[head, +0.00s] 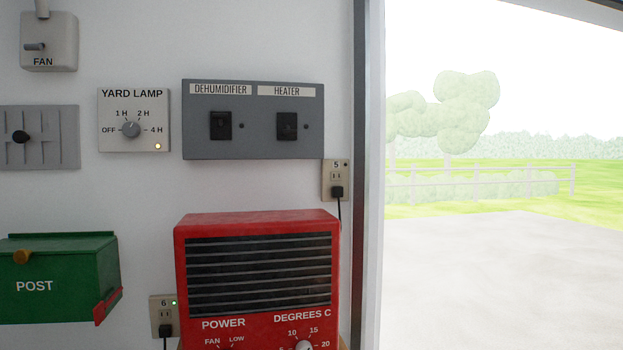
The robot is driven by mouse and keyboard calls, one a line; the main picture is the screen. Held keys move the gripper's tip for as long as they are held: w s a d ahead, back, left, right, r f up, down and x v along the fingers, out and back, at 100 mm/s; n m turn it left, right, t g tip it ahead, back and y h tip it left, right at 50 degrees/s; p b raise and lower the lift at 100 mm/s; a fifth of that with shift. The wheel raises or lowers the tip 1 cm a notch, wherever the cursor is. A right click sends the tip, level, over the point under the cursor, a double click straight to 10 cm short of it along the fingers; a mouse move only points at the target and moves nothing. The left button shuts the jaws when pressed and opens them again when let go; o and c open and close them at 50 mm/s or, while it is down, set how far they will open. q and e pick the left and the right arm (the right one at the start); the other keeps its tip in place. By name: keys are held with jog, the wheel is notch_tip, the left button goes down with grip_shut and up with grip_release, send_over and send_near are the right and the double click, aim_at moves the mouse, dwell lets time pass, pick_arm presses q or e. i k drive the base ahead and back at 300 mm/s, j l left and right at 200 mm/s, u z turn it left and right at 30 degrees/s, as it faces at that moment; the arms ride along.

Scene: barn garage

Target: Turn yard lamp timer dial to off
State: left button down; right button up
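The yard lamp timer (134,107) is a pale square plate on the white wall, left of centre in the head view. Its round grey dial (131,129) sits in the middle, with marks OFF at the left, 1 H and 2 H above, and 4 H at the right. The dial's pointer line seems to tilt up and slightly right, towards 2 H, but it is small. Neither of my grippers is in view.
A grey dehumidifier and heater switch panel (252,148) is right of the timer. A slotted lever plate (60,125) and FAN switch box (62,40) are left. Below are a green POST box (75,262) and red heater (255,222). An open doorway lies right.

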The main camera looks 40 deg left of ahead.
aim_at(130, 130)
jog(key=u, duration=2.1)
